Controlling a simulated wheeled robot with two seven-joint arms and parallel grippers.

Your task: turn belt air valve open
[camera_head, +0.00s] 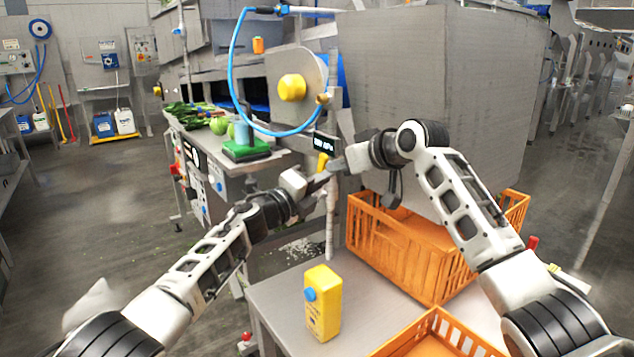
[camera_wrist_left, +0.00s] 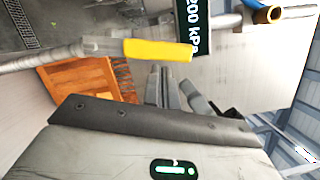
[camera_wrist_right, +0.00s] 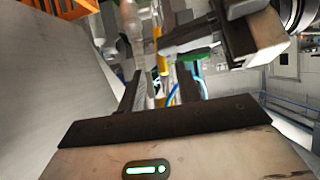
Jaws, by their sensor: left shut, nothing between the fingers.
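The belt air valve's yellow handle (camera_head: 322,161) sits at the top of a pale upright pipe (camera_head: 331,225), below a small dark pressure display (camera_head: 325,143). In the left wrist view the handle (camera_wrist_left: 158,49) points roughly along the pipe's line, and the display (camera_wrist_left: 192,22) reads about 200 kPa. My left gripper (camera_head: 320,183) is shut and empty just below the handle, apart from it in the left wrist view. My right gripper (camera_head: 345,166) is beside the valve on the right. Its fingers (camera_wrist_right: 162,88) are apart, with no object clearly held.
A yellow jug (camera_head: 323,303) stands on the metal table (camera_head: 275,300) in front. An orange crate (camera_head: 400,250) is below my right arm, and another (camera_head: 440,335) is nearer. A blue hose (camera_head: 232,80) loops above the valve. Greens (camera_head: 195,115) lie on the left counter.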

